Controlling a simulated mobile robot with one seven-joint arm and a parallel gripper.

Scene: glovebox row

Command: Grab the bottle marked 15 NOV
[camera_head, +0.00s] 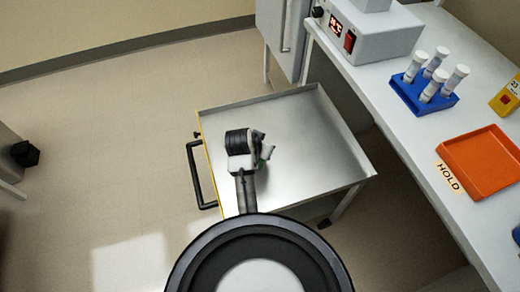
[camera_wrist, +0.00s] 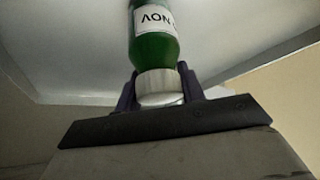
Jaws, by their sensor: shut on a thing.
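A green bottle (camera_wrist: 153,55) with a white cap shows in the wrist view, upside down in the picture. Its white label reads "NOV"; the number beside it is cut off by the frame's top edge. My gripper (camera_wrist: 160,92) is shut on the bottle's white cap, with one dark finger on each side. In the head view my gripper (camera_head: 264,152) is over the metal cart, and only a small bit of green shows beside it. The rest of the bottle is hidden there by my arm.
The metal cart (camera_head: 310,135) has a low rim and a black handle (camera_head: 195,175). A bench at right bears a blue rack (camera_head: 412,93) with several white-capped tubes, an orange tray (camera_head: 480,165) by a HOLD label, a yellow box (camera_head: 506,98) and a white device (camera_head: 375,40).

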